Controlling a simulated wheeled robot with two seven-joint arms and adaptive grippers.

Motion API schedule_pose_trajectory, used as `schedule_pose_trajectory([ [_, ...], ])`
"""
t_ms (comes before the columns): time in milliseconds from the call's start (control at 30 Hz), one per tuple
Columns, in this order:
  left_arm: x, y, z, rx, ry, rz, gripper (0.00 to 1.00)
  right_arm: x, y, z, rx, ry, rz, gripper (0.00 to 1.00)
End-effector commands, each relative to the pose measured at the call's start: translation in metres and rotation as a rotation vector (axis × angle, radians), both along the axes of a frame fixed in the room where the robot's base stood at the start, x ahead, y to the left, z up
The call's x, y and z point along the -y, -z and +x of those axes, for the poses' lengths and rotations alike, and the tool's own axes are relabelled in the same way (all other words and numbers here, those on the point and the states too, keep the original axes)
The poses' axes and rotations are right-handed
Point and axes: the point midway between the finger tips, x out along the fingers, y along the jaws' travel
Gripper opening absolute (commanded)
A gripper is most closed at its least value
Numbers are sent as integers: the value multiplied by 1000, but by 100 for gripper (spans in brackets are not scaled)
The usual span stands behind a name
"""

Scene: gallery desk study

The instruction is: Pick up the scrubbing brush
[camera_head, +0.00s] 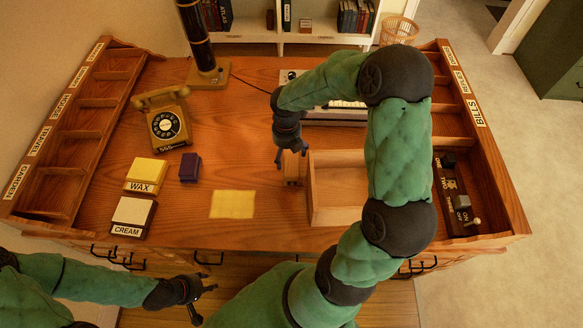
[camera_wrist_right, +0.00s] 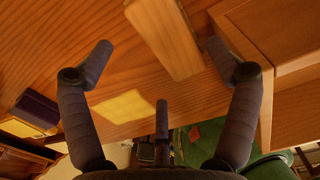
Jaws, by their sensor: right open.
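My left gripper (camera_head: 204,302) is open and empty, low in front of the desk.
The wooden tray (camera_head: 335,217) stands close to the brush's right. A yellow cloth (camera_head: 233,204) lies to its left, with a purple box (camera_head: 190,167), wax box (camera_head: 146,173), cream box (camera_head: 132,215) and telephone (camera_head: 167,126) farther left. A typewriter (camera_head: 335,117) is behind.

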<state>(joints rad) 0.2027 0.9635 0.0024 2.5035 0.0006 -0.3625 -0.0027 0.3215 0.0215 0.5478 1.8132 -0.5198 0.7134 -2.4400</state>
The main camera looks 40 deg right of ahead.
Motion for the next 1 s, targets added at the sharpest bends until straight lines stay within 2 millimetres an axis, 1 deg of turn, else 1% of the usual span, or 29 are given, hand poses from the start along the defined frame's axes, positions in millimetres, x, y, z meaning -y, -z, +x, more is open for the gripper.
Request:
schedule_pose_trajectory([
  [33, 0, 6, 0, 0, 0, 0, 40, 0, 12, -1, -3, -1, 1, 88],
  [100, 0, 9, 0, 0, 0, 0, 40, 0, 20, -1, -2, -2, 0, 88],
  [333, 0, 15, 0, 0, 0, 0, 40, 0, 32, -1, 0, -1, 0, 88],
  [533, 0, 32, 0, 0, 0, 0, 40, 1, 60, -3, -1, 0, 1, 88],
  [633, 0, 37, 0, 0, 0, 0, 40, 1, 72, -4, -2, -1, 0, 88],
  [733, 0, 37, 0, 0, 0, 0, 40, 1, 76, -3, -1, -1, 0, 88],
  [900, 0, 36, 0, 0, 0, 0, 40, 1, 74, -3, 0, -1, 0, 88],
  [933, 0, 36, 0, 0, 0, 0, 40, 1, 74, -3, 0, -1, 0, 83],
  [967, 0, 36, 0, 0, 0, 0, 40, 1, 74, -3, 0, -1, 0, 74],
  [1000, 0, 36, 0, 0, 0, 0, 40, 1, 74, -3, 0, -1, 0, 63],
])
